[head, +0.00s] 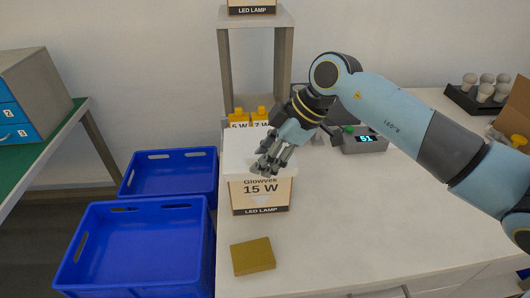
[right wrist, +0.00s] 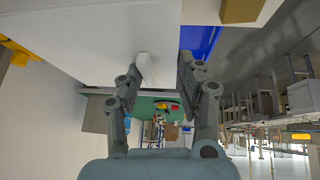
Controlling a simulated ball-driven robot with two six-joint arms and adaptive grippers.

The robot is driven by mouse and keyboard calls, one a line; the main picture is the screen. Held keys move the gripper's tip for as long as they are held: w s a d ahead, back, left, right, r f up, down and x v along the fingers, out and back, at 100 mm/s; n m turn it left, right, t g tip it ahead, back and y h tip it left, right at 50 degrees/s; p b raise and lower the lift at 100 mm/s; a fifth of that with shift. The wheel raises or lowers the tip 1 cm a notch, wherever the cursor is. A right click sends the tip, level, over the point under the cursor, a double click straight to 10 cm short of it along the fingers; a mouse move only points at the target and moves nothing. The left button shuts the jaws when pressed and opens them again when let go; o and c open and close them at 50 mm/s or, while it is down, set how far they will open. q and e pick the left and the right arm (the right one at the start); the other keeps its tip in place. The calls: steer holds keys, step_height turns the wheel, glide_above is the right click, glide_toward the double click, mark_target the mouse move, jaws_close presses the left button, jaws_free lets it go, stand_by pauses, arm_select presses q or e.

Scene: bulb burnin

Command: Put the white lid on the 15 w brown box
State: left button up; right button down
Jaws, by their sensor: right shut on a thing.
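The brown 15 W box (head: 262,197) stands on the white table with its label facing front. The white lid (head: 240,150) lies over its top, its front edge just above the label; I cannot tell if it is fully seated. My right gripper (head: 268,166) is over the lid, fingers pointing down and left, shut on the lid. In the right wrist view the lid is a broad white surface (right wrist: 90,35), and a small white knob (right wrist: 147,68) shows between the fingers (right wrist: 155,80). My left gripper is not in view.
A yellow-brown block (head: 253,256) lies in front of the box. Behind it are yellow-topped 5 W and 7 W items (head: 238,117) and a shelf (head: 223,60). A meter (head: 365,142) stands right. Blue crates (head: 135,245) are left. The table's right middle is clear.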

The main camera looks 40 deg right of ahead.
steer(key=shift+f, duration=0.7)
steer(key=c, duration=0.8)
jaws_free()
steer(key=shift+o, duration=0.2)
steer(key=v, duration=1.2)
